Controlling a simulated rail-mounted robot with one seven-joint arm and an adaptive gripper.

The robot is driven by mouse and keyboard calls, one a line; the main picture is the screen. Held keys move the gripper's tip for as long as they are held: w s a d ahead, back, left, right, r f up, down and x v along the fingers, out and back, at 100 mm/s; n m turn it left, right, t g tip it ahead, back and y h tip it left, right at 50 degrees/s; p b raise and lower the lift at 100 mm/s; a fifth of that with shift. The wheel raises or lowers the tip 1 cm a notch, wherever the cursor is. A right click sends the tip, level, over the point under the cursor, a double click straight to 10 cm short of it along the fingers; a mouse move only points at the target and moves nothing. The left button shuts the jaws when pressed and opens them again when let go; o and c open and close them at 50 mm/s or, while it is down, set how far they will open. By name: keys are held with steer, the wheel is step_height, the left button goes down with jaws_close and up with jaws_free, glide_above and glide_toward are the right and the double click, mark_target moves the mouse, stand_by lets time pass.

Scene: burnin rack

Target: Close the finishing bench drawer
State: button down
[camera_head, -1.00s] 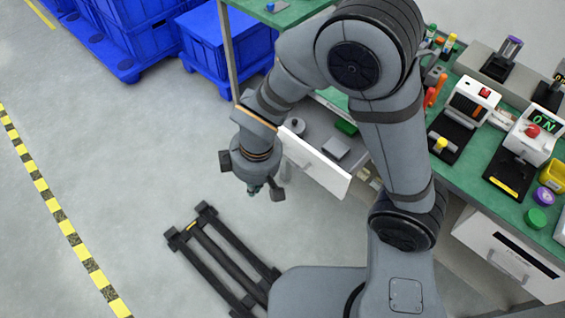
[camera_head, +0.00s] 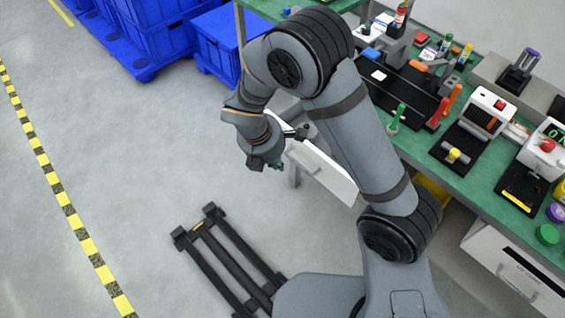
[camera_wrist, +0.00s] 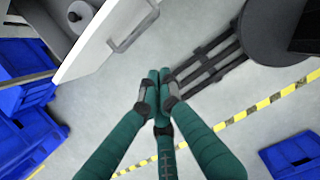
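The open drawer (camera_head: 322,174) juts out from the green-topped bench (camera_head: 452,180), its white front facing the floor space. In the wrist view its white front panel (camera_wrist: 100,45) and grey bar handle (camera_wrist: 133,30) show at upper left, with grey items inside behind the panel. My gripper (camera_head: 262,165) is just left of the drawer front. In the wrist view its green fingers (camera_wrist: 158,82) are drawn together at the tips, with nothing seen between them. The tips look apart from the panel and handle. My arm hides most of the drawer's inside in the head view.
A second white drawer or cabinet front (camera_head: 512,275) is at lower right. Blue crates (camera_head: 220,42) stand at upper left.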

steer(key=w+d+f, duration=0.4)
steer(key=w+f, duration=0.1)
steer(key=f, duration=0.4)
steer(key=shift+r, duration=0.1)
